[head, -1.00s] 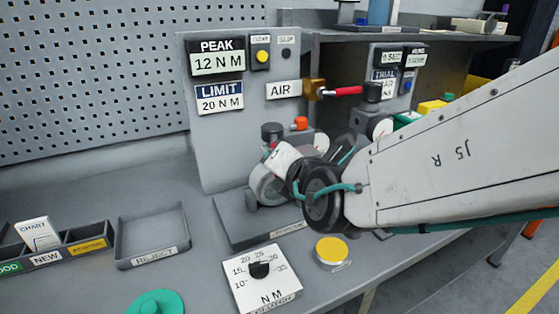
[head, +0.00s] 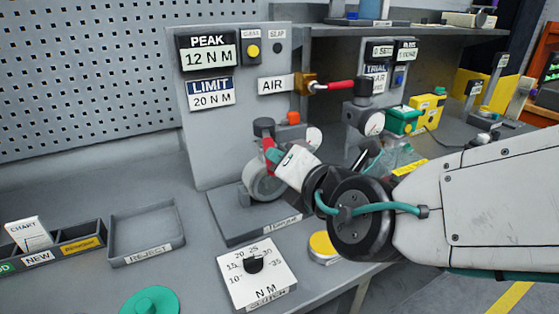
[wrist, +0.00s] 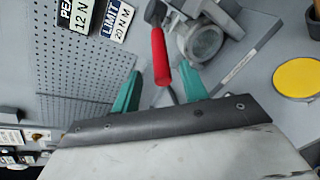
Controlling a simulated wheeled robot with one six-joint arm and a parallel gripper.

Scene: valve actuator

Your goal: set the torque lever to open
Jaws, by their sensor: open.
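The valve actuator (head: 263,183) stands on a grey base plate at the middle of the bench, with a round grey body. Its red lever (wrist: 159,62) runs from a dark hub down between the fingertips in the wrist view. A bit of this red lever (head: 268,144) also shows in the head view beside a green finger. My gripper (wrist: 160,85) is open, with its two green fingers standing apart on either side of the lever; I cannot tell whether either touches it. In the head view my gripper (head: 274,157) is at the actuator's upper front, partly hiding it.
A red-handled air valve (head: 335,86) sticks out behind. A torque dial (head: 257,275) and a yellow button (head: 322,247) lie in front. The reject tray (head: 147,235) is empty. Green and yellow boxes (head: 403,121) stand to the right.

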